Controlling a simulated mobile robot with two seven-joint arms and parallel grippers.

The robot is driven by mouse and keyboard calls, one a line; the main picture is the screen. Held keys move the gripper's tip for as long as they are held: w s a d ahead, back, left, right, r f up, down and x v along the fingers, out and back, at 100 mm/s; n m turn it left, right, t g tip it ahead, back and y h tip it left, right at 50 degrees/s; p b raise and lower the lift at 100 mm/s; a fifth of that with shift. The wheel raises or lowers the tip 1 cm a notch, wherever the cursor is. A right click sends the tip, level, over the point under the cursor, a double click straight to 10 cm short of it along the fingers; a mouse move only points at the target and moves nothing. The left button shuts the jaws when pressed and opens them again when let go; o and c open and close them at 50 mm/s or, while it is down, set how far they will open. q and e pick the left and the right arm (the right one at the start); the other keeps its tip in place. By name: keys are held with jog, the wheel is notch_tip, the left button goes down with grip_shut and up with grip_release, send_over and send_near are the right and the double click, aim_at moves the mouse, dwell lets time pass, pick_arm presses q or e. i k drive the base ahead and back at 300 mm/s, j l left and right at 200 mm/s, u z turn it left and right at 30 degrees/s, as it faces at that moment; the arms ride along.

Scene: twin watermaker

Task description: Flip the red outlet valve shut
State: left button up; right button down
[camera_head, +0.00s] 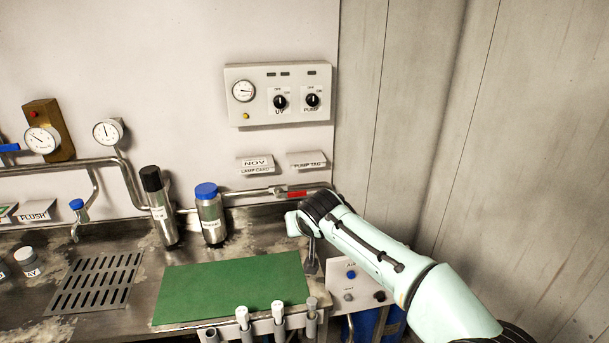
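The red outlet valve handle (297,194) is on the horizontal steel pipe at the back of the counter, right of the blue-capped bottle. The handle lies roughly in line with the pipe. My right arm comes in from the lower right, and its wrist is in front of and just below the right end of the valve. My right gripper (311,265) points down beside the right edge of the green mat, apart from the red handle. Its fingers are small and partly hidden, so I cannot tell whether they are open. My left gripper is not in view.
A black-capped bottle (160,207) and a blue-capped bottle (210,215) stand left of the valve. A green mat (232,289) lies on the counter, with several upright tubes (278,313) at its front edge. A control panel (280,94) hangs above. A corrugated wall (520,130) bounds the right.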

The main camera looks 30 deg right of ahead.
aim_at(298, 193)
jog(key=i+l, duration=0.6)
jog(key=i, duration=0.15)
